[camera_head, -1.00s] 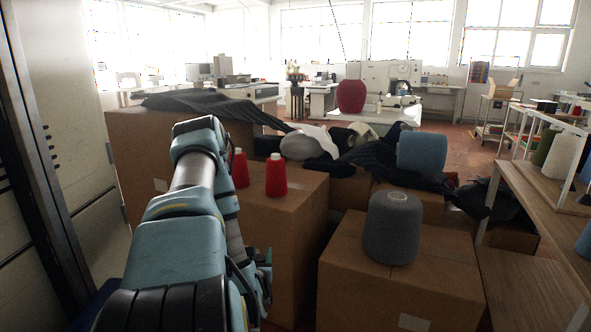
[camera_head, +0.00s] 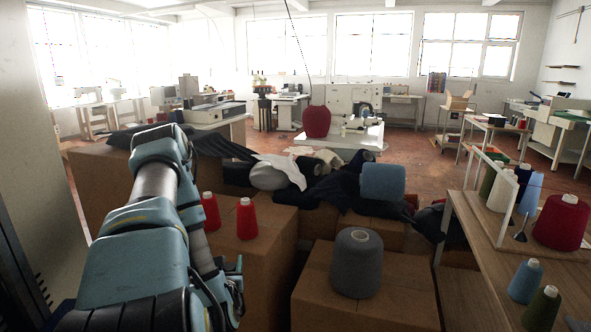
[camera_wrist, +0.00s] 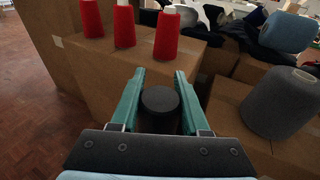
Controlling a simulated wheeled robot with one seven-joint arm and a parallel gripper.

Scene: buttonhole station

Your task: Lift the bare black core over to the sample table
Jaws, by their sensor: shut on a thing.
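My gripper (camera_wrist: 160,77) is shut on the bare black core (camera_wrist: 160,112), a dark upright cylinder between its two green fingers in the wrist view. The core's lower part is hidden by the gripper body. In the head view my gripper (camera_head: 234,288) hangs low beside the front boxes, partly behind my arm, and I cannot make out the core there. A wooden table (camera_head: 478,238) stands at the right and a white table (camera_head: 366,147) at the back; I cannot tell which is the sample table.
Cardboard boxes (camera_head: 250,275) stand close in front, with red cones (camera_head: 247,220) on one and a grey cone (camera_head: 356,266) on another. Dark cloth and a blue roll (camera_head: 383,183) lie behind. Cones crowd the right table's far side. Open floor (camera_head: 425,165) shows beyond.

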